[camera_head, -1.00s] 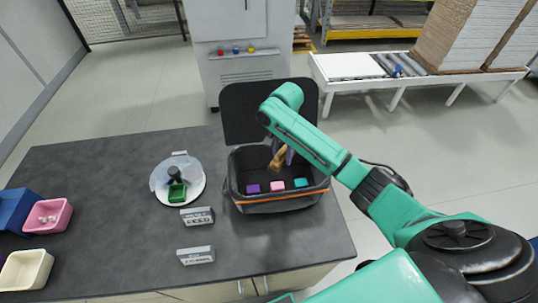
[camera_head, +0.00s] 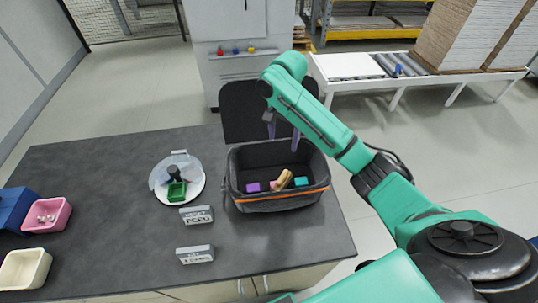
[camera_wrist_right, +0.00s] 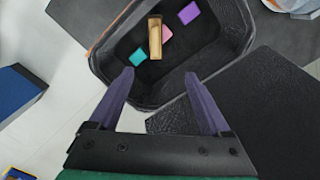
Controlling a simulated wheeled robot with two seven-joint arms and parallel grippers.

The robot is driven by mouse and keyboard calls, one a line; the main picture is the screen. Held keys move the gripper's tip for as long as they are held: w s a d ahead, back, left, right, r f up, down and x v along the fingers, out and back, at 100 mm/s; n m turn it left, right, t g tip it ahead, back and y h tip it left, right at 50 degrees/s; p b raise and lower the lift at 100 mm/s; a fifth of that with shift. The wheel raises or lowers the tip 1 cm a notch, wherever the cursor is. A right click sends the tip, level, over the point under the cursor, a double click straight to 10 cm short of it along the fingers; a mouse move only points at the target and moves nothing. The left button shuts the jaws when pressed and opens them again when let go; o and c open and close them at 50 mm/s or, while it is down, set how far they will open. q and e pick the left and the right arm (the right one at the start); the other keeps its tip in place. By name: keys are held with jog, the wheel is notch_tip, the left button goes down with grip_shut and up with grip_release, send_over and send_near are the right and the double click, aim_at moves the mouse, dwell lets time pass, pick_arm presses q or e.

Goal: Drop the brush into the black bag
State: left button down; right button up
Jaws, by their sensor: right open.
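The brush (camera_head: 282,181), tan and wooden, lies inside the black bag (camera_head: 277,200) among coloured blocks. In the right wrist view the brush (camera_wrist_right: 155,38) rests on the bag's floor, over or against the pink block, and the bag's rim (camera_wrist_right: 97,66) surrounds it. My right gripper (camera_head: 283,134) is above the bag, toward its far side. Its two purple fingers stand apart with nothing between them, as the right wrist view (camera_wrist_right: 163,75) shows. My left gripper is not in view.
Purple (camera_head: 253,187) and teal (camera_head: 301,182) blocks lie in the bag. The bag's raised lid (camera_head: 243,108) stands behind it. A round white dish (camera_head: 196,191) with a green tray and two label signs (camera_head: 197,215) are to the left. Pink (camera_head: 48,216) and cream (camera_head: 24,270) bins sit far left.

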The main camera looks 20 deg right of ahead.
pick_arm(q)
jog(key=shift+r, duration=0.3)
pick_arm(e)
notch_tip(320, 180, up, 7)
jog(key=shift+r, duration=0.2)
jog(key=shift+d, duration=0.1)
